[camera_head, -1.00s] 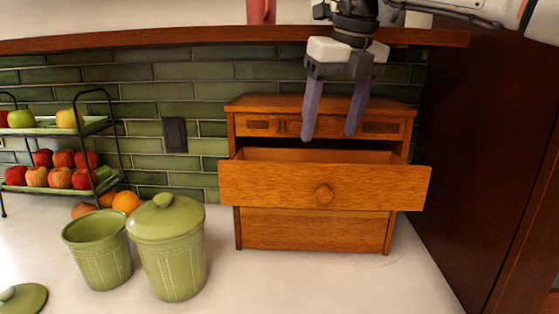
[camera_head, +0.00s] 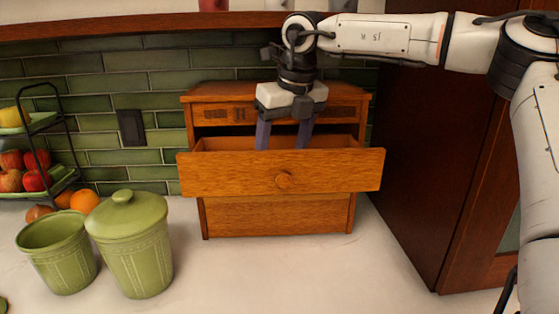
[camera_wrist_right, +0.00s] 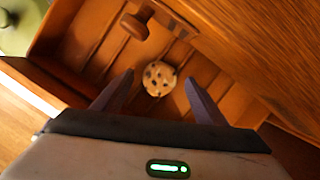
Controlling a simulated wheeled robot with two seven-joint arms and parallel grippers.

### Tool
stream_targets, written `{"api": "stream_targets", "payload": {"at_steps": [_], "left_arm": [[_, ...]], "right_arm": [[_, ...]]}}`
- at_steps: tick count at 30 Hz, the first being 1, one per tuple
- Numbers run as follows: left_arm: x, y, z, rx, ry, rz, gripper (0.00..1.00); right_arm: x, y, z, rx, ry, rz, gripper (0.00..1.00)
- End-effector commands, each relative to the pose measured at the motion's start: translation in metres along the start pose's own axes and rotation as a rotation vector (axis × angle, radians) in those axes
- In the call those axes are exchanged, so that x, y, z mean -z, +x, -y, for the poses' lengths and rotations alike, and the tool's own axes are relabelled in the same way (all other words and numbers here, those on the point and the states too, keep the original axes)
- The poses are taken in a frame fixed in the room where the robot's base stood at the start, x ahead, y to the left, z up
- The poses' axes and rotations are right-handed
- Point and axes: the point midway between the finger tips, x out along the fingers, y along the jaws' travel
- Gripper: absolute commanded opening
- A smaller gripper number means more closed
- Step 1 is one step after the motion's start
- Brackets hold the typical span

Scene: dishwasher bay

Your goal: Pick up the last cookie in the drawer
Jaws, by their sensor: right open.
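A round cookie with dark chips (camera_wrist_right: 159,78) lies on the drawer floor in the right wrist view. It is hidden behind the drawer front in the head view. The wooden drawer (camera_head: 235,174) is pulled out from a small wooden cabinet (camera_head: 225,219). My right gripper (camera_head: 283,146) points down into the drawer, its fingertips hidden behind the drawer front. In the right wrist view its two fingers (camera_wrist_right: 157,88) are apart and empty, on either side of the cookie's near edge. My left gripper is not in view.
A lidded green canister (camera_head: 135,245) and an open green canister (camera_head: 58,255) stand left of the cabinet. A fruit rack (camera_head: 66,130) is at the far left. A dark wooden panel (camera_head: 430,160) stands at the right. The white counter before the cabinet (camera_head: 270,275) is clear.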

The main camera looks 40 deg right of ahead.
Motion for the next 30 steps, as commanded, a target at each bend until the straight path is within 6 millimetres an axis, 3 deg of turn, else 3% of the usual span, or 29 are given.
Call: {"api": "stream_targets", "payload": {"at_steps": [4, 9, 22, 27, 30], "left_arm": [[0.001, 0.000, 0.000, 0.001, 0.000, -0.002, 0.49], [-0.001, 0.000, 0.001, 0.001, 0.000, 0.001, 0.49], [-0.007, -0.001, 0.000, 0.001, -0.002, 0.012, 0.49], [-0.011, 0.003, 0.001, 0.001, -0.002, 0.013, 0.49], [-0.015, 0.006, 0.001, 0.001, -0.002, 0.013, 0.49]], "right_arm": [[0.000, 0.000, 0.000, 0.000, 0.000, 0.001, 0.66], [0.000, 0.000, 0.000, 0.000, 0.001, 0.001, 0.39], [-0.001, -0.002, 0.000, 0.000, 0.001, 0.001, 0.38], [-0.004, -0.012, 0.000, 0.001, 0.001, 0.004, 0.38], [-0.003, -0.010, -0.014, 0.003, -0.004, 0.001, 0.38]]}}
